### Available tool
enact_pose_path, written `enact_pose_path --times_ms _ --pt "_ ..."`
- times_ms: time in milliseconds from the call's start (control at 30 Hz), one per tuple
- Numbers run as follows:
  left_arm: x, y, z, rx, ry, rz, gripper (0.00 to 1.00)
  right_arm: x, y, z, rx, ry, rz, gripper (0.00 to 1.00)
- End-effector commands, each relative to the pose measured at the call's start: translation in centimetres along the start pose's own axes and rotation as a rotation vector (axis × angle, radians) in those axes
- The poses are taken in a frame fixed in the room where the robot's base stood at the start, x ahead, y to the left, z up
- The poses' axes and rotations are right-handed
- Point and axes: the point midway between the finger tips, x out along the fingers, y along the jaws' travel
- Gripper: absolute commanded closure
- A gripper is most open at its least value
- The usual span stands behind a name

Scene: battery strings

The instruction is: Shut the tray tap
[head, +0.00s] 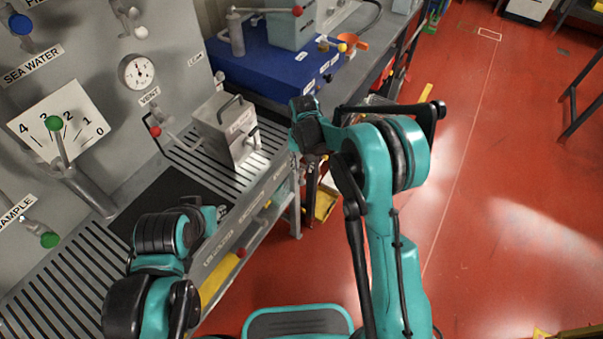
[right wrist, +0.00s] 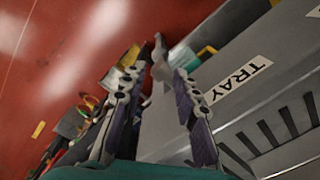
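In the right wrist view, a "TRAY" label (right wrist: 241,83) is on the grey bench edge right of my right gripper (right wrist: 155,68). Its two fingers are apart. A slim grey piece with a dark tip (right wrist: 161,62) shows between and beyond the fingertips; I cannot tell whether it is the tap's lever or whether a finger touches it. In the head view the right gripper (head: 313,180) points down beside the bench's far end, and the tap cannot be made out there. My left gripper (head: 216,210) is over the bench at lower left, its fingers mostly hidden.
The wall panel has a gauge (head: 138,71) and a green-knobbed lever (head: 56,130). Red floor (head: 510,190) is open at right.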

Motion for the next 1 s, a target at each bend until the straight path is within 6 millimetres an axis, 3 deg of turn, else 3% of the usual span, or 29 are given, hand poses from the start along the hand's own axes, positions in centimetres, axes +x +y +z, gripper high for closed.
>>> enact_pose_path --times_ms 100,267,633,767,1000 --pt "0.9 0.0 0.7 0.000 0.000 0.000 0.71 2.4 0.0 0.0 0.000 0.001 0.000 0.70" --pt "1.5 0.0 1.1 0.000 0.000 0.000 0.71 4.3 0.0 0.0 -0.001 0.001 0.000 0.70" --pt "1.6 0.0 1.1 0.000 0.000 0.000 0.71 4.8 0.0 0.0 -0.001 0.001 0.000 0.70" --pt "1.6 0.0 1.1 0.000 0.000 0.000 0.71 4.8 0.0 0.0 -0.001 0.001 0.000 1.00" --pt "1.6 0.0 1.1 0.000 0.000 0.000 0.71 4.8 0.0 0.0 -0.001 0.001 -0.001 1.00"
